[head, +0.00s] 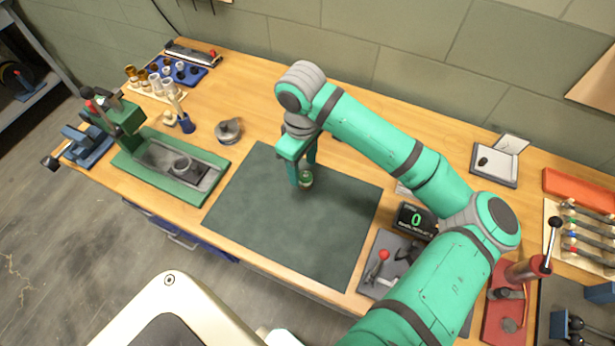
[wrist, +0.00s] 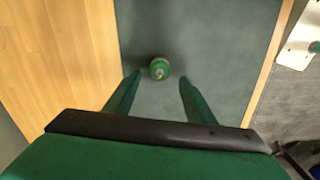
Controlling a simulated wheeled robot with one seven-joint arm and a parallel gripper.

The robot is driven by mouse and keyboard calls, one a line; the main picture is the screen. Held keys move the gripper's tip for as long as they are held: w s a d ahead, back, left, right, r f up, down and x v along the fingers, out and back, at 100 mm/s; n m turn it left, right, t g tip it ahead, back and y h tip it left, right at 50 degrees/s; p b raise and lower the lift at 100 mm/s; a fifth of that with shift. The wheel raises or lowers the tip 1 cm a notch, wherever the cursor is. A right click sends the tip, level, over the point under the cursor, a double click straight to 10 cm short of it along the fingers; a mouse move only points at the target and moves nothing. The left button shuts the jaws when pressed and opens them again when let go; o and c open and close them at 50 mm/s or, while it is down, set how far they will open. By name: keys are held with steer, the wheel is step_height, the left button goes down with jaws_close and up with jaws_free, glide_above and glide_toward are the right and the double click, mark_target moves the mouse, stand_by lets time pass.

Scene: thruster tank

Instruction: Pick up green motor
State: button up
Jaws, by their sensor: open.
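The green motor (head: 306,179) is a small round piece with a pale shaft on top, standing on the dark green mat (head: 270,220) in the head view. It also shows in the wrist view (wrist: 159,69), slightly beyond the fingertips and between their lines. My gripper (head: 302,180) points down over the mat beside the motor. In the wrist view my gripper (wrist: 158,76) has its two fingers apart with nothing between them. I cannot tell the exact height of the fingertips above the mat.
A green press with a tray (head: 172,165) stands left of the mat. A round metal part (head: 229,130) lies behind the mat's left side. A digital display (head: 414,219) and a grey plate with a red-knobbed lever (head: 382,256) stand to the right. The mat around the motor is clear.

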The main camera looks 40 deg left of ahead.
mark_target(306, 171)
steer(key=f, duration=0.3)
steer(key=d+f, duration=0.1)
steer(key=f, duration=0.1)
steer(key=shift+w, duration=0.1)
steer(key=shift+a, duration=0.1)
jaws_close()
steer(key=shift+r, duration=0.1)
